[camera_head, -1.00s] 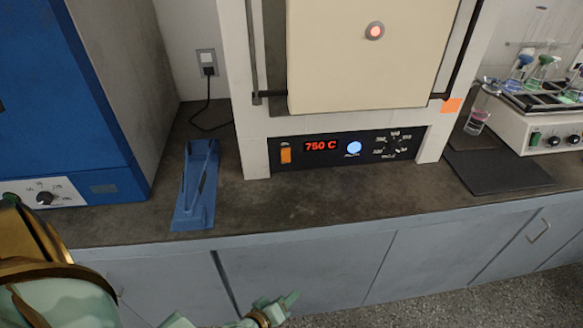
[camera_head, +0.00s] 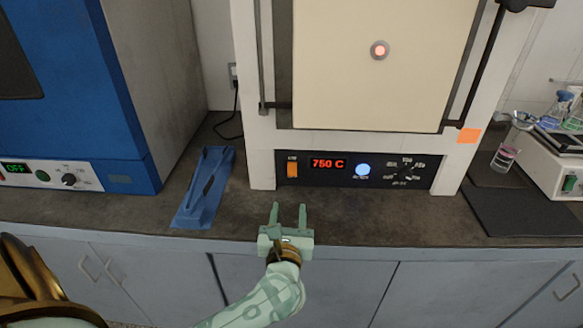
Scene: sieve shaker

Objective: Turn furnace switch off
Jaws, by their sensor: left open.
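The furnace (camera_head: 450,90) is a cream box with a closed door, standing on the dark counter. Its black front panel (camera_head: 335,178) has a red display reading 750 C, a lit blue-white button and a dial. My left gripper (camera_head: 288,212) is open and empty at the counter's front edge, below and in front of the switch, fingers pointing toward the furnace. It touches nothing that I can see. My right gripper is not in view.
A blue tray-like holder (camera_head: 192,208) lies on the counter left of my left gripper. A blue oven (camera_head: 75,85) with a display reading OFF stands at left. A dark mat (camera_head: 520,208) and a small beaker (camera_head: 503,158) are at right. The counter before the furnace is clear.

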